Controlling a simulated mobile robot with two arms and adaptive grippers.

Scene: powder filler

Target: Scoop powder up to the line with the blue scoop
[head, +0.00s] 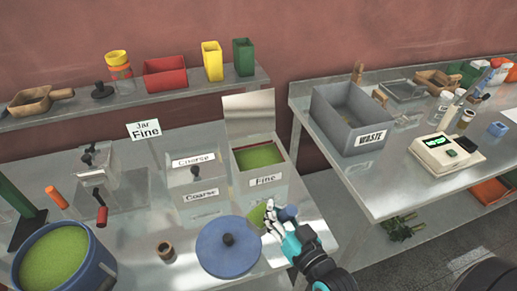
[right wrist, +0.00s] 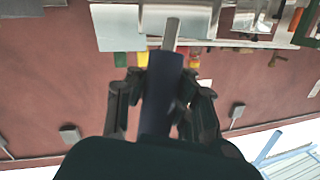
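My right gripper (head: 275,216) is closed around the dark blue handle of the blue scoop (head: 288,213), in front of the Fine bin. The blue handle (right wrist: 162,95) lies between my fingers in the right wrist view, with a grey shaft beyond it. A small green patch (head: 258,214) beside my fingers looks like powder at the scoop's end; its level and any line cannot be made out. The Fine bin (head: 262,188) stands open behind my gripper, with green powder (head: 258,157) inside. My left gripper is not in view.
The Coarse bin (head: 196,175) is closed, left of Fine. A blue lid (head: 220,258) and a blue pot of green powder (head: 55,258) stand in front. The waste bin (head: 345,120) and a scale (head: 448,152) are on the right table, across a gap.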

